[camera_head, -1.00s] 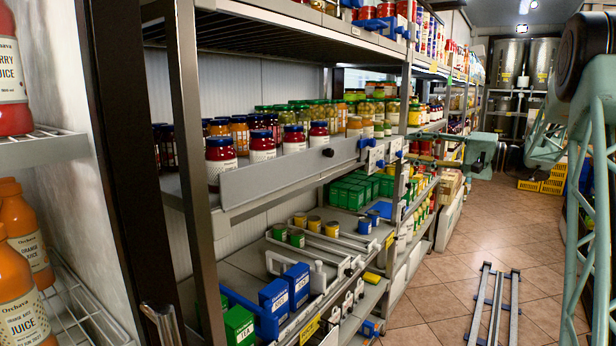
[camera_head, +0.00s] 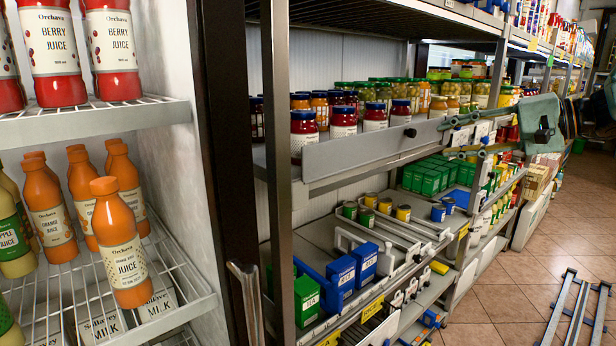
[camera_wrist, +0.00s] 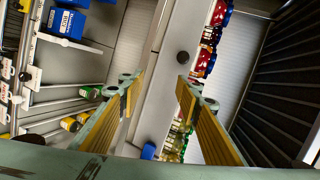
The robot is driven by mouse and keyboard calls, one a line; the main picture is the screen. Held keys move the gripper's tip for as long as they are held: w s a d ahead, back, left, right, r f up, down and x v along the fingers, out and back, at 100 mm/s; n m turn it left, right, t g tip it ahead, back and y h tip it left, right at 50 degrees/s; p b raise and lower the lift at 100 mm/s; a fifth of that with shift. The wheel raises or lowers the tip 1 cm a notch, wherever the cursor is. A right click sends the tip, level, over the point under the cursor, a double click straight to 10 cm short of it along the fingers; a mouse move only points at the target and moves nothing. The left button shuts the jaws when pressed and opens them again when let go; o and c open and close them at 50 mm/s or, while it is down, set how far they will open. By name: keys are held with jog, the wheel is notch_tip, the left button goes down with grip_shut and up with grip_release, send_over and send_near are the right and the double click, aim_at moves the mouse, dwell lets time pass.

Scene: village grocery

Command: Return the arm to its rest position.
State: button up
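My gripper (camera_head: 446,138) is at the right of the head view, in front of the shelf with the jars. Its two fingers point left and stand apart, with nothing between them. In the wrist view my gripper (camera_wrist: 158,92) also shows open, its yellow-padded fingers on either side of a grey shelf front board (camera_wrist: 160,90) that lies beyond them. I cannot tell how far the fingertips are from the board. Most of my arm is outside the head view.
A fridge shelf with orange juice bottles (camera_head: 121,245) and berry juice bottles (camera_head: 50,55) stands close at the left. Jars (camera_head: 343,121) line the middle rack shelf, and blue boxes (camera_head: 341,277) sit below. A metal frame (camera_head: 578,310) lies on the tiled floor (camera_head: 510,285) at right.

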jog(key=s+a+f+n+g+h, duration=0.1)
jog(key=s+a+f+g+h, duration=0.15)
jog(key=s+a, duration=0.9)
jog(key=s+a+f+n+g+h, duration=0.25)
jog(key=s+a, duration=0.55)
jog(key=s, duration=0.6)
jog(key=s+d+f+n+h, duration=0.1)
jog(key=s+f+h, duration=0.2)
jog(key=s, duration=1)
jog(key=s+d+f+n+h, duration=0.1)
jog(key=s+f, duration=0.4)
jog(key=s, duration=0.9)
jog(key=shift+d+n+h, duration=0.35)
jog(key=shift+d+h, duration=0.25)
jog(key=shift+h, duration=0.6)
